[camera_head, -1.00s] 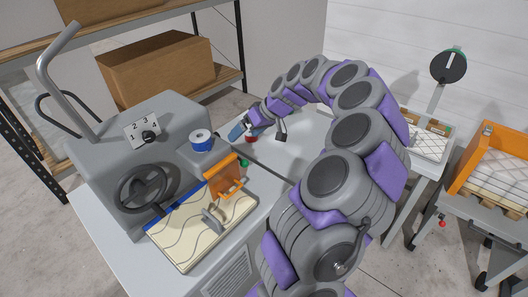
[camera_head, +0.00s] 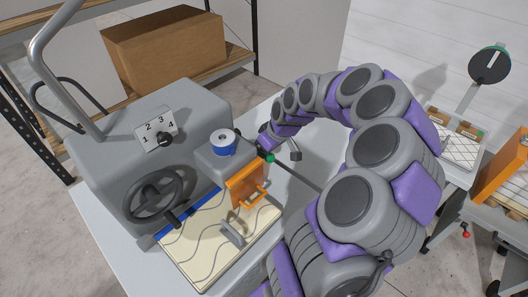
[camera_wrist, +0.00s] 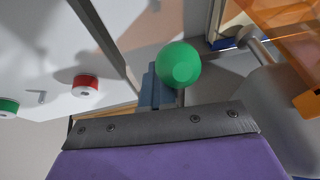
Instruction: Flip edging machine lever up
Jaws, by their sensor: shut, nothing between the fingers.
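The edging machine (camera_head: 115,120) is a grey housing with a handwheel, a numbered dial and an orange guard (camera_head: 246,187). A green ball knob (camera_head: 268,157), which looks like the end of its lever, shows beside the guard. In the wrist view the green knob (camera_wrist: 178,64) is large and close, just in front of my gripper. My gripper's blue fingers (camera_wrist: 150,90) are shut and empty, low and left of the knob. I cannot tell whether they touch it. The lever's shaft is mostly hidden, so its tilt is unclear. In the head view my arm curves over to the knob's far side.
A blue spool (camera_head: 222,142) sits on the machine, and patterned fabric (camera_head: 215,235) lies below the guard. A red spool (camera_wrist: 85,86) lies on the white tabletop in the wrist view. A cardboard box (camera_head: 165,45) is on the back shelf. An orange crate (camera_head: 500,170) stands at right.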

